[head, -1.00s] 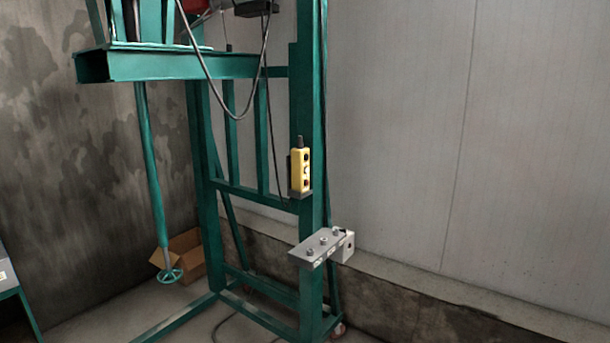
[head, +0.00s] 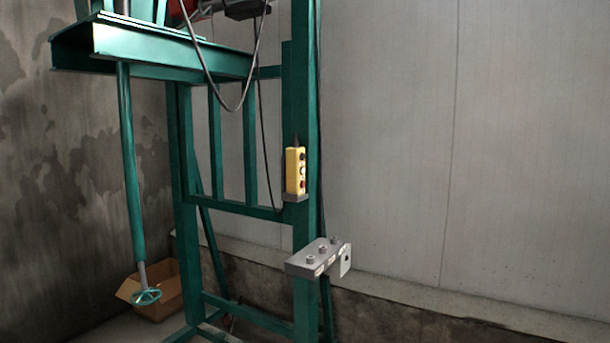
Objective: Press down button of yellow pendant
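The yellow pendant (head: 293,171) stands upright against the green post of the frame, right of the picture's middle left. It has small dark and red buttons on its right-hand face, too small to read. Its foot rests on a small dark holder (head: 296,197), and a black cable hangs beside it. Neither of my grippers shows in the head view.
A grey control bracket (head: 318,256) with several knobs juts from the green post (head: 305,110) below the pendant. A cardboard box (head: 160,292) lies on the floor. Bare wall fills the right.

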